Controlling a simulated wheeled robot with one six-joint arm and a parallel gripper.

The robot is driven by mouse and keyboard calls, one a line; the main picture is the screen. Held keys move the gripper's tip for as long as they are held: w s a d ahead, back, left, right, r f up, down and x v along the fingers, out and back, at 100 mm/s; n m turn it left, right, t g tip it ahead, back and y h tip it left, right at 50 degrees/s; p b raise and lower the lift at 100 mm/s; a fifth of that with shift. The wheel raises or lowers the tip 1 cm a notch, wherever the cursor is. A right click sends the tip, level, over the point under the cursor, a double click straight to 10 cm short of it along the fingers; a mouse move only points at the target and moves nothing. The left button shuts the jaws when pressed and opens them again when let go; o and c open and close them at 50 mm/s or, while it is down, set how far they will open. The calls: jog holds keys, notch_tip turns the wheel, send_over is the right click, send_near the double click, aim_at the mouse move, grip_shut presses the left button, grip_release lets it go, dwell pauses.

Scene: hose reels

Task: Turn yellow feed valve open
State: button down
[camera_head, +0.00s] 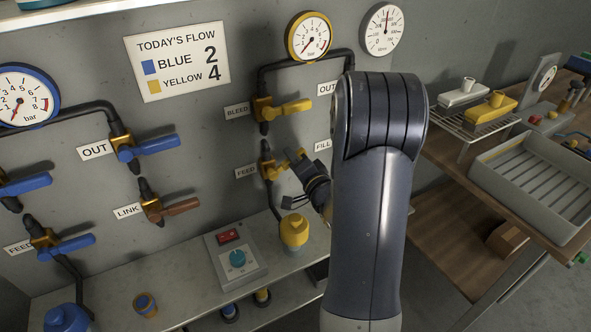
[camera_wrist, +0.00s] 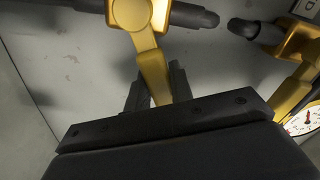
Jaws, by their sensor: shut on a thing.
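The yellow feed valve (camera_head: 268,165) sits on the grey wall beside the FEED label (camera_head: 246,171), below the yellow bleed valve (camera_head: 267,108). My gripper (camera_head: 292,192) is at the feed valve, partly hidden by my arm in the head view. In the wrist view, the yellow handle (camera_wrist: 153,73) runs from the valve body (camera_wrist: 131,12) down between my gripper's fingers (camera_wrist: 156,92), which are shut on it. The handle's far end is hidden behind the gripper body. The handle's exact angle is hard to tell in the head view.
The bleed handle (camera_head: 291,107) sticks out to the right above. A yellow-capped bottle (camera_head: 294,231) and a control box (camera_head: 236,256) stand on the shelf below. Blue valves, such as the OUT valve (camera_head: 148,148), are at left. A grey tray (camera_head: 533,190) is at right.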

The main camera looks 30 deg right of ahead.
jog(key=n+b, duration=0.1)
jog(key=a+r+n+b, duration=0.1)
jog(key=n, duration=0.1)
jog(key=shift+r, duration=0.1)
jog(key=a+n+b, duration=0.1)
jog(key=r+n+b, duration=0.1)
jog(key=n+b, duration=0.1)
jog(key=shift+a+r+n, duration=0.15)
jog(key=shift+a+n, duration=0.15)
jog(key=shift+a, duration=0.05)
jog(key=a+n+b, duration=0.1)
jog(key=n+b, duration=0.1)
jog(key=n, duration=0.1)
jog(key=a+r+n+b, duration=0.1)
jog(key=a+n+b, duration=0.1)
jog(key=n+b, duration=0.1)
jog(key=shift+s+a+r+b, duration=0.1)
jog(key=shift+a+b, duration=0.1)
jog(key=shift+b, duration=0.15)
jog(key=c, duration=1.2)
grip_release()
jog(key=shift+c, duration=0.2)
jog(key=s+p, duration=0.1)
jog(key=s, duration=1)
